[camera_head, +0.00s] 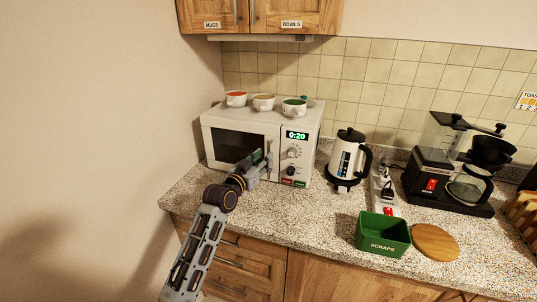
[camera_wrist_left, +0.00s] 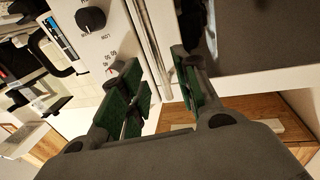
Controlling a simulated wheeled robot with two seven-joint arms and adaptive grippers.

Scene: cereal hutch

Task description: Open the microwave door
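The white microwave (camera_head: 308,155) stands on the counter with three bowls on top. Its door (camera_head: 212,123), with a dark window, looks shut in the head view. My left gripper (camera_head: 264,163) is in front of the lower right part of the door, beside the control panel. In the left wrist view, my left gripper (camera_wrist_left: 162,90) is open, its green-padded fingers apart on either side of a pale upright handle bar (camera_wrist_left: 153,50). I cannot tell whether either finger touches it. The knobs (camera_wrist_left: 91,19) lie left of it. My right gripper is not in view.
A kettle (camera_head: 347,157) and a power strip (camera_head: 384,193) stand right of the microwave. A green scraps bin (camera_head: 383,235), a round board (camera_head: 435,242) and a coffee maker (camera_head: 460,170) are further right. The speckled counter (camera_head: 270,215) before the microwave is clear. Cupboards hang above.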

